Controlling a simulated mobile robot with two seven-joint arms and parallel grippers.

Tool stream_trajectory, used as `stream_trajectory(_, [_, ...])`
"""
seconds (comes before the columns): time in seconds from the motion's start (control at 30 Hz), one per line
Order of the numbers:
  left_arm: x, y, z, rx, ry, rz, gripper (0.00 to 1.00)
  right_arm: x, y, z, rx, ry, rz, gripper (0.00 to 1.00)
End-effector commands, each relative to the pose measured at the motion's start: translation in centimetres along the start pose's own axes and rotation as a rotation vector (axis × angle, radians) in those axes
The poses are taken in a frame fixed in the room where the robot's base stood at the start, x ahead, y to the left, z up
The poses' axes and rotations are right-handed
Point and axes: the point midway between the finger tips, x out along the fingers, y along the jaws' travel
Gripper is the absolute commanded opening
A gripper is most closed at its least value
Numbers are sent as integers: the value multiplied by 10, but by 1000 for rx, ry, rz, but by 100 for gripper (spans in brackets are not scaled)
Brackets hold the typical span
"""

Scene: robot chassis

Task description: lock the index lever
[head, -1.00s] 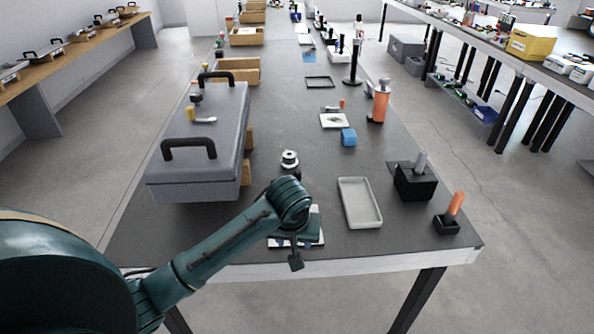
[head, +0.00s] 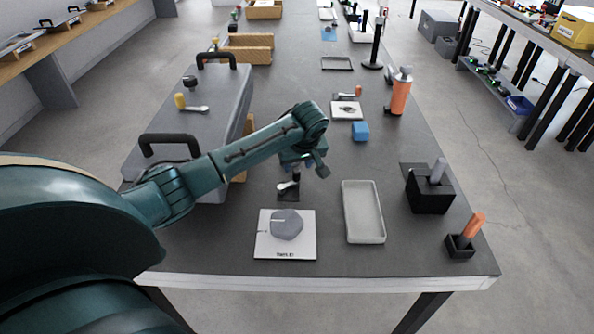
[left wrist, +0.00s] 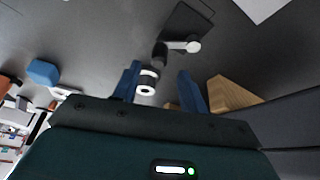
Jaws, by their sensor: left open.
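A small lever (head: 287,186) with a pale arm sits on a dark plate, just below my left gripper in the head view. It also shows in the left wrist view (left wrist: 182,46), its light rounded end pointing right and its dark pivot at the left. I cannot tell for certain that it is the index lever. My left gripper (head: 312,166) is over the table, and its two blue fingers (left wrist: 161,85) are apart. A black and white ringed cylinder (left wrist: 147,82) appears between them, apart from both. My right gripper is not in view.
A grey case (head: 190,130) with black handles is at the left. A white card with a grey disc (head: 262,240) lies in front. A pale tray (head: 348,215), a black block (head: 428,195) and an orange-handled holder (head: 460,245) are at the right. A blue cube (head: 360,131) stands farther back.

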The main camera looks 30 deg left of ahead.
Motion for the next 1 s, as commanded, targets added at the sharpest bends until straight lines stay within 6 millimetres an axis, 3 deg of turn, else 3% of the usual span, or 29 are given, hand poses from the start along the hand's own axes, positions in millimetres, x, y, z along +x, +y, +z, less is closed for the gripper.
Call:
stream_trajectory(0.1, [23, 0, 0, 0, -1, -3, 43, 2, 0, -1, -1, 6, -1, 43])
stream_trajectory(0.3, [45, 1, 0, 2, 0, 1, 43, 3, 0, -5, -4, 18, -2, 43])
stream_trajectory(0.67, [50, 1, 0, 2, 1, 2, 43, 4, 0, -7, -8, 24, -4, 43])
stream_trajectory(1.0, [50, 1, 0, 2, 0, 2, 16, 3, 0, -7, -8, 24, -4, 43])
